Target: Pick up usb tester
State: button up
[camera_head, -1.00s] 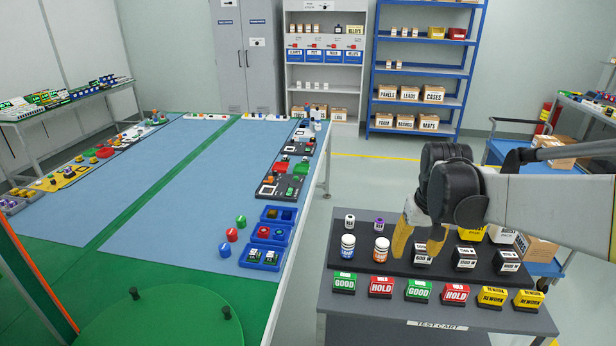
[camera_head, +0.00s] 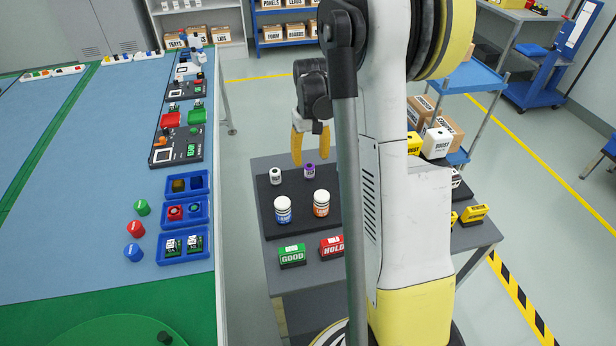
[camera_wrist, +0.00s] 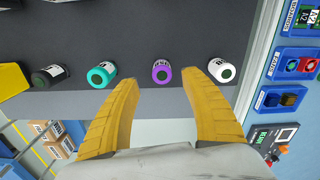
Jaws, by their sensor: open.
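No label naming a usb tester is readable, so I cannot tell which item it is. My gripper (camera_head: 310,160) is open and empty, above the far edge of the test cart. Small capped cylinders stand in a row there: a purple-topped one (camera_wrist: 162,73), a white one (camera_wrist: 222,70), a teal one (camera_wrist: 101,75) and a dark one (camera_wrist: 50,75). In the wrist view the purple-topped one appears between my fingertips, with no visible contact. The head view shows the purple-topped one (camera_head: 310,170) below my gripper and the white one (camera_head: 276,176) to its left. My arm hides the others there.
Two labelled jars, blue (camera_head: 283,209) and orange (camera_head: 321,203), stand nearer on the dark board. GOOD (camera_head: 292,256) and HOLD (camera_head: 331,246) blocks line the cart's front. Blue bins (camera_head: 185,248) sit on the table at left. Floor separates table and cart.

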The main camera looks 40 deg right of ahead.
aim_at(309, 166)
notch_tip(309, 166, down, 6)
jog(key=shift+a+r+b, duration=0.1)
jog(key=shift+r+b, duration=0.15)
jog(key=shift+b, duration=0.95)
jog(key=shift+r, duration=0.1)
grip_shut()
